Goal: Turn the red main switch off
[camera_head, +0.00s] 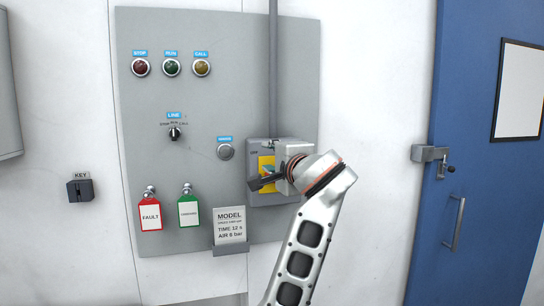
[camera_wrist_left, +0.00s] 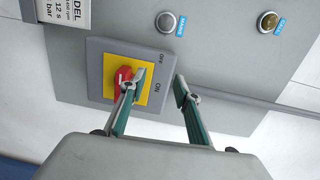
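The red main switch (camera_wrist_left: 122,78) is a red knob on a yellow plate (camera_wrist_left: 145,92) in the left wrist view. It sits on a grey box with OFF and ON labels beside the plate. In the head view the box (camera_head: 262,146) and yellow plate (camera_head: 264,162) show, but the knob is hidden by my gripper. My left gripper (camera_wrist_left: 158,78) is open, its fingers spread in front of the box. One finger overlaps the knob's edge; the other is beyond the plate. I cannot tell whether it touches. My left gripper also shows in the head view (camera_head: 262,181). My right gripper is out of view.
The grey panel (camera_head: 220,100) carries STOP, RUN and CALL lamps (camera_head: 171,67), a LINE selector (camera_head: 174,133) and a round button (camera_head: 225,151). A conduit (camera_head: 273,70) rises from the box. A blue door (camera_head: 480,210) is at right.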

